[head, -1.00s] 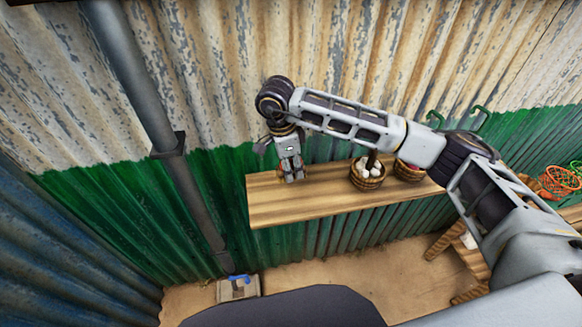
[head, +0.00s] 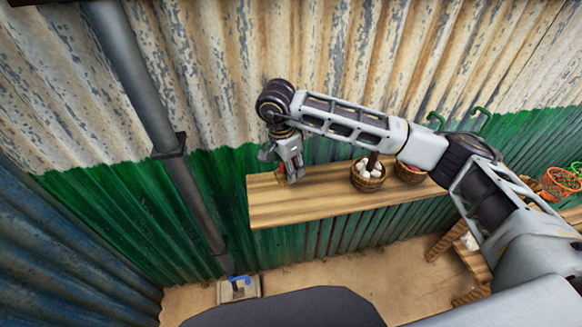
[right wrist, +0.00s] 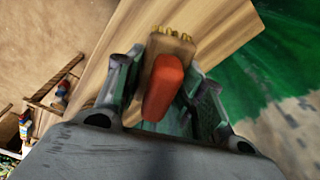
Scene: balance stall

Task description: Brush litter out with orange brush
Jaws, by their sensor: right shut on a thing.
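My right gripper (head: 291,170) is over the left end of the wooden shelf (head: 330,204). In the right wrist view its fingers (right wrist: 165,92) are shut on a brush (right wrist: 163,85) with an orange-red handle, a brown block and yellowish bristles at its far end. The bristles are over or against the shelf's board (right wrist: 115,60); I cannot tell if they touch. In the head view the brush is mostly hidden by the gripper. I cannot make out any litter on the shelf. My left gripper is not in view.
A basket of white things (head: 367,177) and a second basket (head: 409,172) stand on the shelf to the right of the gripper. A corrugated wall rises behind. A grey pipe (head: 150,100) runs down at the left. A box with something blue (head: 238,289) is on the floor.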

